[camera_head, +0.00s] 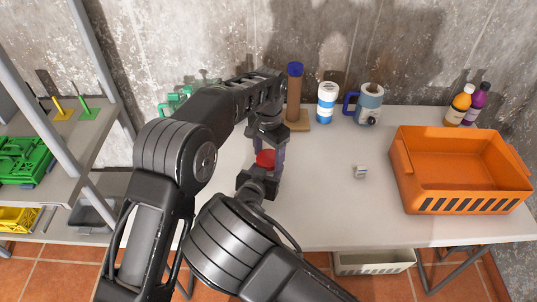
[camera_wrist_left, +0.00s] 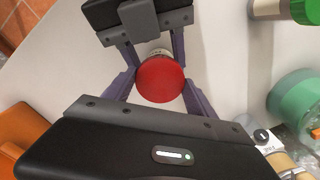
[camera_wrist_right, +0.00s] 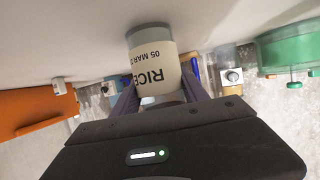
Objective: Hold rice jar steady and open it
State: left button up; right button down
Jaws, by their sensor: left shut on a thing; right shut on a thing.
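The rice jar shows in the right wrist view (camera_wrist_right: 150,62) as a clear body with a cream label reading "RICE". Its red lid (camera_head: 265,158) shows in the head view and from above in the left wrist view (camera_wrist_left: 160,79). The jar stands upright on the table, mostly hidden by my arms in the head view. My left gripper (camera_head: 267,149) comes from the far side and is shut on the red lid. My right gripper (camera_head: 263,168) comes from the near side and is shut on the jar's body. The lid appears seated on the jar.
An orange crate (camera_head: 461,190) stands at the right of the table (camera_head: 320,215). A small white cube (camera_head: 360,171) lies in between. A shelf (camera_head: 70,165) is at left.

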pick_arm(q)
jog(key=shift+c, duration=0.8)
jog(key=o, duration=1.4)
jog(key=shift+o, duration=0.2)
jog(key=shift+r, duration=2.3)
pick_arm(e)
jog(key=c, duration=0.5)
grip_release()
